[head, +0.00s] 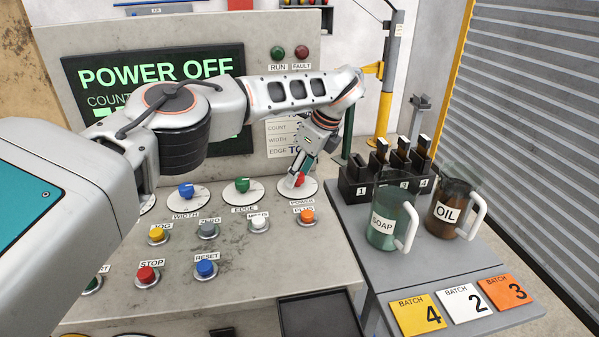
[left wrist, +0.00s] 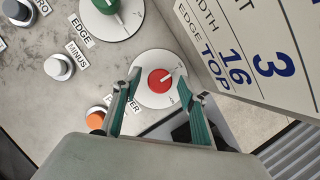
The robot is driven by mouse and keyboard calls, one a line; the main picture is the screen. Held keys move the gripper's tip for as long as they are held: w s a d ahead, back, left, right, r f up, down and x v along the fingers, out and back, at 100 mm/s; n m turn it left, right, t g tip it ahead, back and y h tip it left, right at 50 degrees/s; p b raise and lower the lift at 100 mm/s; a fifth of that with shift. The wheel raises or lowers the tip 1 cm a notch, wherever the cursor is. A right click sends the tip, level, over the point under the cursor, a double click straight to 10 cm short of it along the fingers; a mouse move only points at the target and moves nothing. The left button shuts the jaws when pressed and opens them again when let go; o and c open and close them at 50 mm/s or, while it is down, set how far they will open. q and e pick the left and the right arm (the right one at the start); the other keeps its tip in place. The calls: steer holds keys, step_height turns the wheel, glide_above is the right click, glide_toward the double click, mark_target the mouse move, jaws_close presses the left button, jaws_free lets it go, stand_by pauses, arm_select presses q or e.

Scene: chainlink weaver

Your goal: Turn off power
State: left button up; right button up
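The red power knob (head: 299,180) sits on a white round dial at the right of the sloping console, above the label POWER. The screen (head: 155,80) reads "POWER OFF" in green; my left arm covers part of it. My left gripper (head: 301,165) points down at the knob. In the left wrist view the red knob (left wrist: 160,80) shows between the two green fingers, which stand apart with a gap on each side. A white pointer line on the knob aims to the upper right there. Whether the fingertips reach down beside the knob is unclear. My right gripper is not seen.
A green knob (head: 242,186) and a blue knob (head: 186,191) are left of the power knob. An orange plus button (head: 307,216) is just below it. A side table holds a soap jug (head: 385,228), an oil jug (head: 447,217) and batch cards. A card stands behind the power knob.

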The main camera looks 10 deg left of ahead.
arm_select(q)
steer(key=v, duration=1.2)
steer(key=shift+s+d+f, duration=0.1)
